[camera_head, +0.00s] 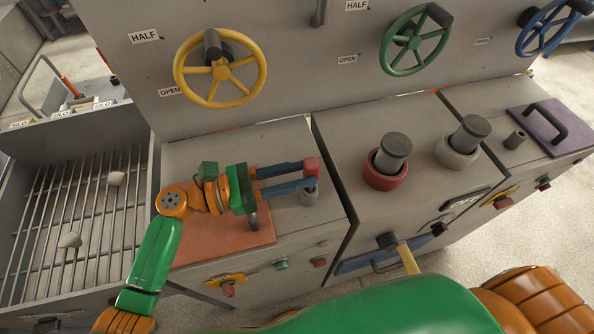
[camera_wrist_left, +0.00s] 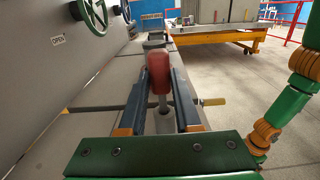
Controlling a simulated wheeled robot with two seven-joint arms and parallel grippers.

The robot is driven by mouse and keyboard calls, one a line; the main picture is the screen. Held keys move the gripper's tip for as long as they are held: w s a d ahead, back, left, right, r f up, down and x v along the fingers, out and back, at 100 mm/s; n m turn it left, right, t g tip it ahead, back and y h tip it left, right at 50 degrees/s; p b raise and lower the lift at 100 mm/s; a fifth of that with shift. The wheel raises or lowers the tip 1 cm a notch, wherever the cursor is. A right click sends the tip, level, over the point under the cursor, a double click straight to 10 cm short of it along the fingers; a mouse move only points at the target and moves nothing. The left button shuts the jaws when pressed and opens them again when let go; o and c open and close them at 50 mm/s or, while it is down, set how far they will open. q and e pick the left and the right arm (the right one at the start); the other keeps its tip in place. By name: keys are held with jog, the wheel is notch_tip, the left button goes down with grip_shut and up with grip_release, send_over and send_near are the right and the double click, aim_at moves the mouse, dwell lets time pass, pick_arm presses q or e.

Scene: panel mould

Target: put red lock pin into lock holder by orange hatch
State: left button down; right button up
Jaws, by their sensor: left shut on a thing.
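The red lock pin (camera_head: 312,168) is between the blue fingers of my left gripper (camera_head: 303,175), which is shut on it. In the left wrist view the pin's red head (camera_wrist_left: 159,72) stands upright between the fingertips. The grey lock holder (camera_head: 309,193) is directly below the pin, on the panel to the right of the orange hatch (camera_head: 245,240). The holder also shows under the pin in the left wrist view (camera_wrist_left: 166,123). I cannot tell how far the pin's lower end is inside it. My left arm covers part of the hatch. My right gripper is not in view.
A yellow wheel (camera_head: 220,82) and a green wheel (camera_head: 414,42) are on the upright panel behind. A red collar (camera_head: 385,177) with a grey cylinder stands to the right. A purple hatch (camera_head: 538,118) is farther right. A barred bin (camera_head: 85,200) is at left.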

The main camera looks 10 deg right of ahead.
pick_arm(q)
jog(key=shift+f, duration=0.25)
jog(key=c, duration=0.5)
grip_release()
jog(key=a+b, duration=0.1)
jog(key=a, duration=0.2)
jog(key=a+b, duration=0.2)
jog(key=a, duration=0.1)
jog(key=shift+s+a+f, duration=0.1)
jog(key=shift+a+f, duration=0.1)
jog(key=shift+a, duration=0.15)
jog(key=shift+a+r, duration=0.2)
jog(key=shift+a, duration=0.15)
jog(key=shift+d, duration=0.1)
